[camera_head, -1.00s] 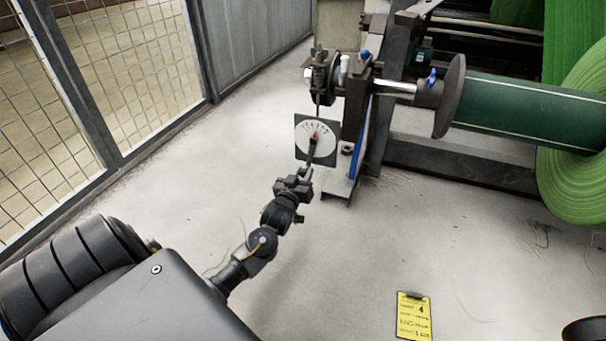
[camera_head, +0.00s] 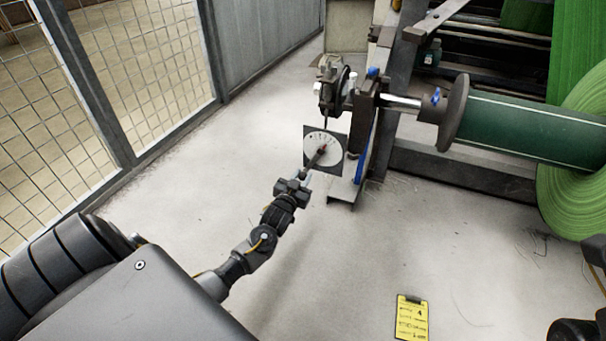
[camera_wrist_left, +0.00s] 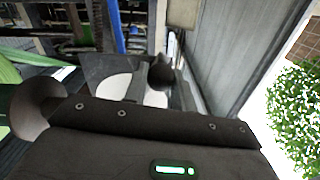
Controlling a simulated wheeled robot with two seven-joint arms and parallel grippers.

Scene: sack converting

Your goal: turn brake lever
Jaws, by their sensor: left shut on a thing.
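The brake lever (camera_head: 314,158) is a short dark bar with a red mark, on a square plate with a round white dial (camera_head: 335,150) in the head view. It slants down to the left across the dial. My left gripper (camera_head: 304,176) is shut on its lower outer end. In the left wrist view, the dial (camera_wrist_left: 112,88) and a dark rounded knob (camera_wrist_left: 161,73) show just beyond the gripper's body. The fingers partly hide the lever there. My right gripper does not show clearly; only dark parts appear at the lower right edge.
Behind the dial stands a dark steel frame (camera_head: 366,130) with a blue part and a shaft carrying a green roll (camera_head: 530,130). A mesh fence (camera_head: 130,75) runs along the left. A yellow tag (camera_head: 411,319) lies on the pale floor, which is mostly clear in front.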

